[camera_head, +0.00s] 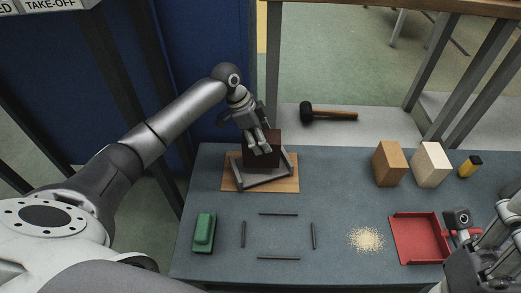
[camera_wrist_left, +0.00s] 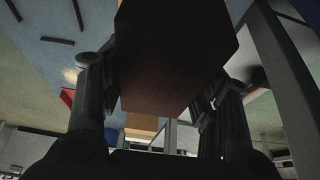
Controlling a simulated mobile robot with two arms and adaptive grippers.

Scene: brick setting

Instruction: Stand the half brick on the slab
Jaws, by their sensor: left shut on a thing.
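The half brick (camera_head: 262,157), a dark brown block, is in my left gripper (camera_head: 258,142) over the slab at the table's back left. In the left wrist view the half brick (camera_wrist_left: 175,55) fills the upper middle, with dark fingers on both sides of it. The slab (camera_head: 263,184) is grey and lies skewed on a tan wooden board (camera_head: 232,181). The brick hides part of the slab; I cannot tell whether they touch. My right gripper (camera_head: 462,222) is partly in view at the lower right, its jaw state unclear.
A tan block (camera_head: 389,164), a cream block (camera_head: 430,164) and a yellow-black item (camera_head: 470,167) stand at the back right. A green block (camera_head: 204,232), thin dark bars (camera_head: 278,214), crumbs (camera_head: 366,239) and a red dustpan (camera_head: 413,241) lie in front. A mallet (camera_head: 330,113) lies behind the table.

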